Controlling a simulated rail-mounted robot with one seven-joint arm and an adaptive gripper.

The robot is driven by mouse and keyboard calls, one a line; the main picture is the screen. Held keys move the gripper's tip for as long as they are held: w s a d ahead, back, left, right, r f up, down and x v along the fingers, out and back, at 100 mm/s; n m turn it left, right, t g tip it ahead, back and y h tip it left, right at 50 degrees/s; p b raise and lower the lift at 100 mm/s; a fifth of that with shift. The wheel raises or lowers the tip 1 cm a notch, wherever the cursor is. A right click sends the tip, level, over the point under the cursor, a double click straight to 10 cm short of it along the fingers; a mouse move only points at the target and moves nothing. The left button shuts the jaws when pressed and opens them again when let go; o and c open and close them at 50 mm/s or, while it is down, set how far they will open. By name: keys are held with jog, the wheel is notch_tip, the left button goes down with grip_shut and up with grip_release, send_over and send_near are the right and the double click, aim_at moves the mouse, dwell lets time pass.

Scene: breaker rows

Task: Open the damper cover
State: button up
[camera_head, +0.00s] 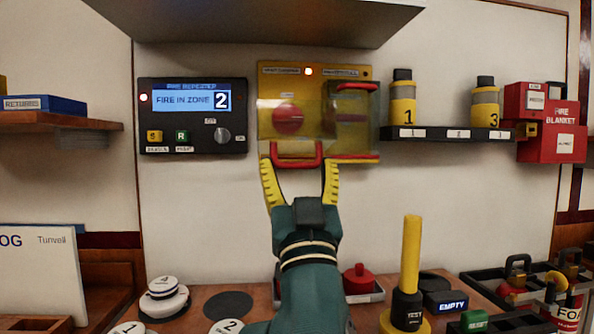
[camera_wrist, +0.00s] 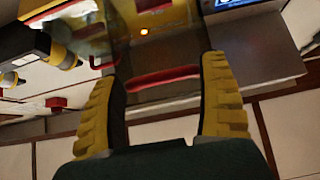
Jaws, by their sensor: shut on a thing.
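The yellow panel (camera_head: 315,68) on the wall has a red round knob (camera_head: 288,116) on its left side, behind a clear tinted cover. A red U-shaped handle (camera_head: 297,160) is at that cover's lower edge. In the wrist view the red handle (camera_wrist: 160,77) runs between the two fingers (camera_wrist: 163,105). The cover appears down over the knob; its exact angle is hard to tell.
A second clear cover (camera_head: 357,115) with red edges sits close on the right. A fire display (camera_head: 192,115) is on the left. A shelf (camera_head: 440,133) with yellow canisters is at right. A grey overhang (camera_head: 255,25) is above. The bench below holds a yellow post (camera_head: 411,255).

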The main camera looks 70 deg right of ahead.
jog(key=shift+o, duration=0.2)
jog(key=shift+w+d+f+b, duration=0.15)
jog(key=shift+d+f+b, duration=0.1)
jog(key=shift+f, duration=0.45)
jog(key=shift+w+d+f+b, duration=0.15)
jog(key=shift+d+f+b, duration=0.1)
jog(key=shift+f, duration=0.45)
jog(key=o, duration=1)
jog(key=shift+o, duration=0.6)
jog(key=shift+d+r, duration=0.15)
jog(key=shift+r, duration=0.1)
jog(key=shift+s+a, duration=0.1)
jog(key=shift+a, duration=0.2)
jog(key=v, duration=1.1)
jog(key=shift+a+f, duration=0.2)
jog(key=shift+a, duration=0.1)
jog(key=shift+s, duration=0.15)
